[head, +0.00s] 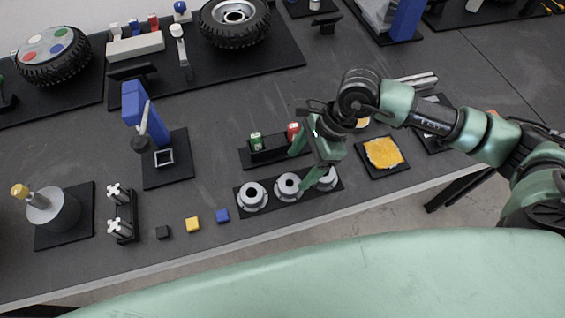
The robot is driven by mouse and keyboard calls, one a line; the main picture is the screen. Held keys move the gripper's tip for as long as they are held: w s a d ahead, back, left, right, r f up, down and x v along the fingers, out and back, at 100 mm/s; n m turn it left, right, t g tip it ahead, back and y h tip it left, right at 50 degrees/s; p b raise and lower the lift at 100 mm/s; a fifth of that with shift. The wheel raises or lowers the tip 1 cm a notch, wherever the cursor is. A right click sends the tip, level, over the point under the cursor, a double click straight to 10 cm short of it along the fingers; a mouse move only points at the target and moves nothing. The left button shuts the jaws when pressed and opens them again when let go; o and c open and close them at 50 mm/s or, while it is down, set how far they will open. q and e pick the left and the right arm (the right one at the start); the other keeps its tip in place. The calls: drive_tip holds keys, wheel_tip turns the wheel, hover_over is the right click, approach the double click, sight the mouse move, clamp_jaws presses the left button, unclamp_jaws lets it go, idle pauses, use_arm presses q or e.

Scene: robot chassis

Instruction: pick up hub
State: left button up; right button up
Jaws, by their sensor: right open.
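Grey ring-shaped hubs stand in a row on a black base plate (242,207) near the table's front edge. The left hub (252,196) is in clear view. The middle hub (288,186) is just left of my right gripper's fingers. The right hub (327,180) is partly hidden behind the gripper. My right gripper (302,168) reaches in from the right and points down over the middle and right hubs, its fingers apart. I cannot tell whether a finger touches a hub. My left gripper is not in view.
A black holder (262,158) with a green and a red-topped piece stands behind the hubs. A yellow pad (383,152) lies to the right. Small cubes, including a yellow cube (193,224), lie to the left. A blue device (140,110) stands further back left.

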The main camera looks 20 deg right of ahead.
sight(292, 181)
drive_tip(key=p+x, duration=0.1)
drive_tip(key=x, duration=0.2)
drive_tip(key=shift+s+f+p, duration=0.35)
drive_tip(key=shift+s+p, duration=0.05)
drive_tip(key=x, duration=0.2)
drive_tip(key=shift+w+f+p, duration=0.15)
drive_tip(key=shift+f+p, duration=0.2)
drive_tip(key=shift+f, duration=0.1)
drive_tip(key=shift+a+f, duration=0.15)
drive_tip(key=shift+f, duration=0.3)
drive_tip(key=c, duration=1.5)
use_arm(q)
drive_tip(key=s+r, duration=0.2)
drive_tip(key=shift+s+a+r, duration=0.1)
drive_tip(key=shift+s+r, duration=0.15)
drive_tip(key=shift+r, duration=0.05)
use_arm(e)
drive_tip(key=shift+r, duration=0.1)
clamp_jaws()
